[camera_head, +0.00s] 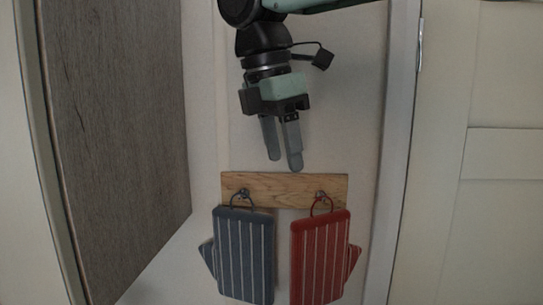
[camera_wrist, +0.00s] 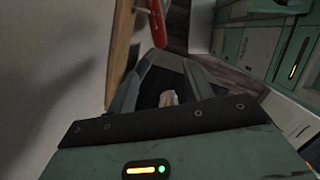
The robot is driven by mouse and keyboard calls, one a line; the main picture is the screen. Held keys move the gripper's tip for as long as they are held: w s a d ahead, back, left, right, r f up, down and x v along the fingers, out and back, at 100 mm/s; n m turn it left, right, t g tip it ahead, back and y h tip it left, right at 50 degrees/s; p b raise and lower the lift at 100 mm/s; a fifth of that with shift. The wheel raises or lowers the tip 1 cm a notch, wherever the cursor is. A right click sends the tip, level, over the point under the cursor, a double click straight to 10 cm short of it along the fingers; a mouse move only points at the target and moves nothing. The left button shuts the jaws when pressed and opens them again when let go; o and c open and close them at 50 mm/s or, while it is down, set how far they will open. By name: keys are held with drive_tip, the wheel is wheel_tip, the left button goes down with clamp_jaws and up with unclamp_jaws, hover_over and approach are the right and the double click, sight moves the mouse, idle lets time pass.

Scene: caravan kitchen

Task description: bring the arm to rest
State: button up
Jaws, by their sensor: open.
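My gripper (camera_head: 283,165) hangs with its fingers pointing down, just above the wooden hook board (camera_head: 284,189) in the head view. Its two fingers are apart and nothing is between them. A blue-grey striped pot holder (camera_head: 244,256) hangs by a loop on the board's left hook. A red striped pot holder (camera_head: 319,258) hangs by a loop on the right hook. In the wrist view, my gripper (camera_wrist: 165,78) shows open fingers, and part of the red pot holder (camera_wrist: 156,22) is at the top beside the board (camera_wrist: 121,45).
A grey wood-grain panel (camera_head: 115,140) stands to the left in the head view. A pale door or cabinet front (camera_head: 485,190) is to the right, with a hinge on its frame. Green cabinets (camera_wrist: 250,40) show at the wrist view's right. The wall around the gripper is bare.

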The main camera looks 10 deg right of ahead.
drive_tip(key=s+a+f+m+y+b, duration=0.1)
drive_tip(key=s+f+m+b, duration=0.25)
drive_tip(key=f, duration=0.85)
drive_tip(key=s+a+f+m+y+b, duration=0.15)
drive_tip(key=s+f+b, duration=0.35)
drive_tip(key=f, duration=0.6)
drive_tip(key=s+d+f+m+b, duration=0.2)
drive_tip(key=s+f, duration=0.3)
drive_tip(key=f, duration=0.4)
drive_tip(key=s+d+f+m+b, duration=0.2)
drive_tip(key=s+f+m+b, duration=0.2)
drive_tip(key=f, duration=0.5)
drive_tip(key=shift+s+f+m+g, duration=0.2)
drive_tip(key=shift+s+m+g, duration=0.1)
drive_tip(key=shift+s+m, duration=0.65)
drive_tip(key=shift+s+d+y, duration=0.1)
drive_tip(key=shift+y, duration=0.15)
drive_tip(key=shift+c, duration=0.3)
